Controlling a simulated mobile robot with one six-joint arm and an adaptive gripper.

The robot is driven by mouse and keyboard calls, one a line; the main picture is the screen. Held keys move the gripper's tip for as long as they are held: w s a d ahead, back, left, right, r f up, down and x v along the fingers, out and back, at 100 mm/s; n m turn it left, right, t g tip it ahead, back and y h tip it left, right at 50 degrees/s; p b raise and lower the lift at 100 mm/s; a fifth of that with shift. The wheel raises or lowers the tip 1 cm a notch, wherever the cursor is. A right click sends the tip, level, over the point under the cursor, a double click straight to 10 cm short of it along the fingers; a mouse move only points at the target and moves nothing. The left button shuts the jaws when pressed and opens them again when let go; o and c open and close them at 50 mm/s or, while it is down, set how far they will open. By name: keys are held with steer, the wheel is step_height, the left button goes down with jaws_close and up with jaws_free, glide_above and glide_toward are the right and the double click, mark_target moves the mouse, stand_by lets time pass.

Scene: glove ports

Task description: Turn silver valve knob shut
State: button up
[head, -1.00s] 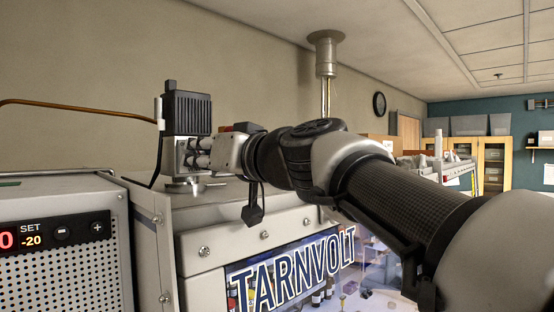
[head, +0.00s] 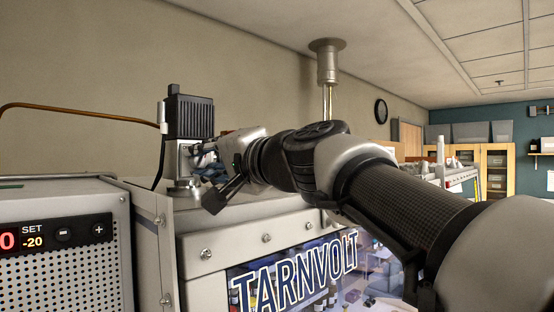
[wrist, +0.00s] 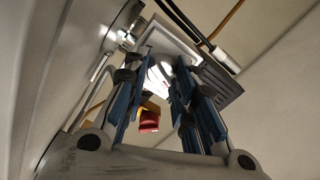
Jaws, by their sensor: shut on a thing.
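The silver valve knob (wrist: 158,76) shows bright and partly hidden between the blue-padded fingers in the wrist view. My gripper (wrist: 162,82) is shut on it, with one finger on each side. In the head view my gripper (head: 196,158) reaches in from the right against the silver valve block (head: 183,184), hiding the knob there. A black finned housing (head: 190,117) stands upright on this block. How far the knob is turned cannot be told.
The valve stands on a pale cabinet marked TARNVOLT (head: 290,228). A perforated unit with a red display (head: 68,235) is at left. A copper-coloured line (head: 80,108) runs to the valve along the wall. A metal ceiling pipe (head: 327,65) rises behind my arm.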

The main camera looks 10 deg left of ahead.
steer(key=m, duration=0.4)
steer(key=shift+m+p, duration=0.3)
stand_by(0.3)
steer(key=o, duration=1.1)
steer(key=shift+c, duration=0.2)
steer(key=v, duration=1.2)
